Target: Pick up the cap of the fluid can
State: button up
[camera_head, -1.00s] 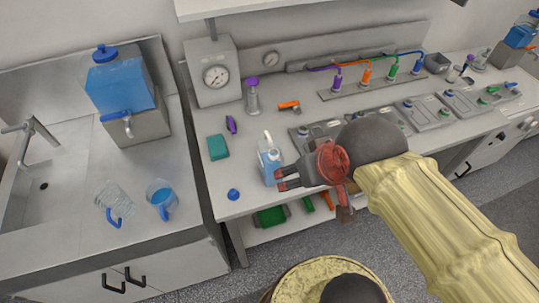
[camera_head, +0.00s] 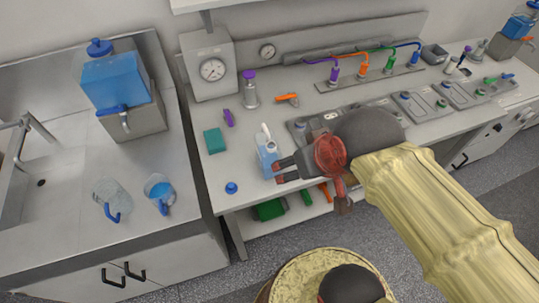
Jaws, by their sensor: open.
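The blue cap (camera_head: 231,188) lies on the workbench near its front left corner. The fluid can (camera_head: 266,156), a clear jug with blue fluid and a pale spout, stands behind and right of the cap. My gripper (camera_head: 279,170) is open, its dark fingers pointing left in front of the can's right side. It is apart from the cap, to the cap's right and higher in the picture. Part of the can is hidden behind the fingers.
A teal block (camera_head: 214,141) and a purple item (camera_head: 228,117) lie behind the cap. A gauge box (camera_head: 211,62) stands at the back. The sink counter (camera_head: 185,215) with two jugs is left, across a gap. The bench around the cap is clear.

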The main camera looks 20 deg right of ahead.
aim_at(231, 188)
jog(key=j+z, duration=0.5)
jog(key=z, duration=0.2)
jog(key=j+z, duration=0.35)
